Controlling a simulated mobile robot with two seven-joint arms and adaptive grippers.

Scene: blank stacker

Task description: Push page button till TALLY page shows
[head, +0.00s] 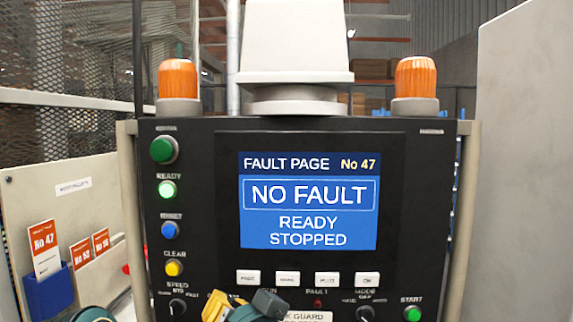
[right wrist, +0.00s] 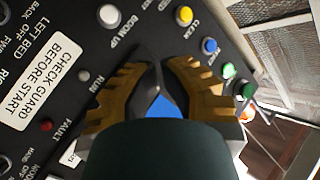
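The panel screen (head: 308,201) in the head view reads FAULT PAGE No 47, with NO FAULT, READY and STOPPED below. The white PAGE button (head: 248,277) is the leftmost in the row under the screen and is uncovered in the head view. My right gripper (head: 240,303) is at the bottom of the head view, just below the PAGE button in the picture. In the right wrist view its fingers (right wrist: 155,70) come together at the tips with nothing held. I cannot see it touching a button. The PAGE button is not visible in that view. My left gripper is out of view.
Other white buttons (head: 327,279) sit right of PAGE. A yellow CLEAR button (head: 173,268) and a green START button (head: 412,314) flank the panel's lower part. Orange lamps (head: 177,79) stand on top. Numbered cards (head: 45,250) hang at the left.

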